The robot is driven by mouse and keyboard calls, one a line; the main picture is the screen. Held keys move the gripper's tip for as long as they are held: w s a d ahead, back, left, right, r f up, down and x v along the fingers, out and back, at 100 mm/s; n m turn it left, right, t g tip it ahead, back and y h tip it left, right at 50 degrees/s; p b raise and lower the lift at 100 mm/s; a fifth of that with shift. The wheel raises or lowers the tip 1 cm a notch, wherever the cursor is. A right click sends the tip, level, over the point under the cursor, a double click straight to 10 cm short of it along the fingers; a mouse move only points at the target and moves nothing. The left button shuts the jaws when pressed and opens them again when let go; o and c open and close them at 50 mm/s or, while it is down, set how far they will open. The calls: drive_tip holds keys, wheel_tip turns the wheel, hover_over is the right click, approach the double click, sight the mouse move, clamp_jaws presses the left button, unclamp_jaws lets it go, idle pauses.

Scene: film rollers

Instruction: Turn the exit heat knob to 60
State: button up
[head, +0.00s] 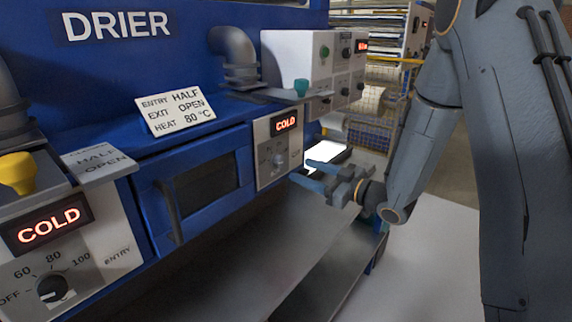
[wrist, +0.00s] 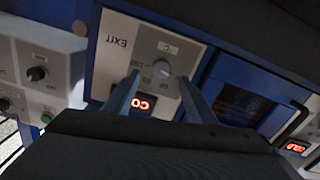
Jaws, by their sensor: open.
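The exit heat knob (wrist: 161,69) is a small grey knob on a light panel marked EXIT, which appears upside down in the wrist view. In the head view the knob (head: 278,160) sits below a red display (head: 286,124) reading COLD. Its pointer setting is too small to read. My gripper (head: 315,175) is open and empty, in front of and right of the exit panel. In the wrist view the gripper's two blue-grey fingers (wrist: 160,84) point toward the panel, one on each side of the knob's line, apart from it; the display is partly hidden.
The entry panel (head: 105,235) at left has its own knob (head: 52,288) and COLD display. A blue door with a handle (head: 170,212) lies between the panels. A sign (head: 177,111) reads entry half, exit open, heat 80 °C. A white control box (head: 305,60) stands behind.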

sight(282, 163)
drive_tip(key=p+x, duration=0.2)
drive_tip(key=x, duration=0.5)
drive_tip(key=shift+a+r, duration=0.15)
drive_tip(key=shift+a, duration=0.35)
drive_tip(key=c, duration=1)
drive_tip(key=shift+c, duration=0.2)
drive_tip(key=m, duration=0.5)
drive_tip(key=shift+m+p, duration=0.45)
drive_tip(key=shift+m, duration=1.85)
